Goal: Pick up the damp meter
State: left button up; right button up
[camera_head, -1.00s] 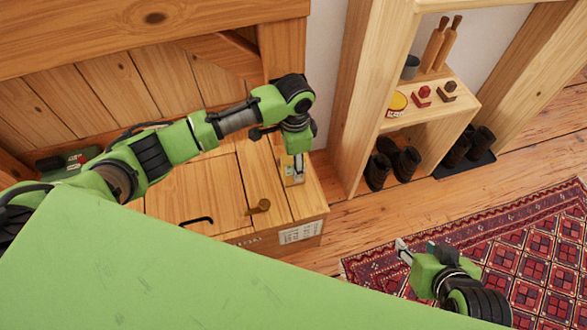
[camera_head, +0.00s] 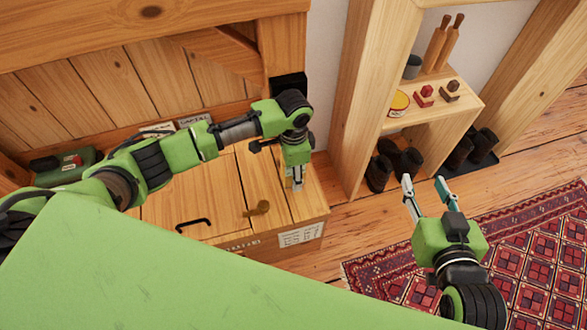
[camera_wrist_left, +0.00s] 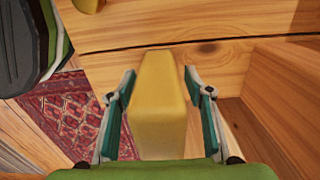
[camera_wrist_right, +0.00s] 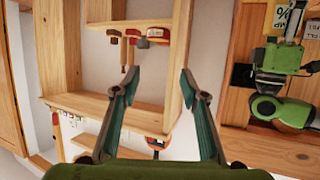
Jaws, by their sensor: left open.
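A yellow block-shaped thing (camera_wrist_left: 160,105), which looks like the damp meter, stands between the fingers of my left gripper (camera_wrist_left: 160,80) in the left wrist view. The fingers are open on both sides of it, with a narrow gap at each. In the head view my left gripper (camera_head: 297,184) points down over the right end of the wooden chest (camera_head: 313,208) and hides the meter there. My right gripper (camera_head: 424,182) is open and empty, in the air at the right; its open fingers also show in the right wrist view (camera_wrist_right: 161,76).
The chest top has a black handle (camera_head: 194,223) and a brass piece (camera_head: 258,208). A green case (camera_head: 68,165) stands at the far left. A wooden shelf (camera_head: 440,110) with small objects and boots (camera_head: 378,170) is at the right. A red rug (camera_head: 520,240) covers the floor.

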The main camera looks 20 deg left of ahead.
pick_arm(q)
jog(key=c, duration=1.2)
jog(key=shift+r, duration=0.1)
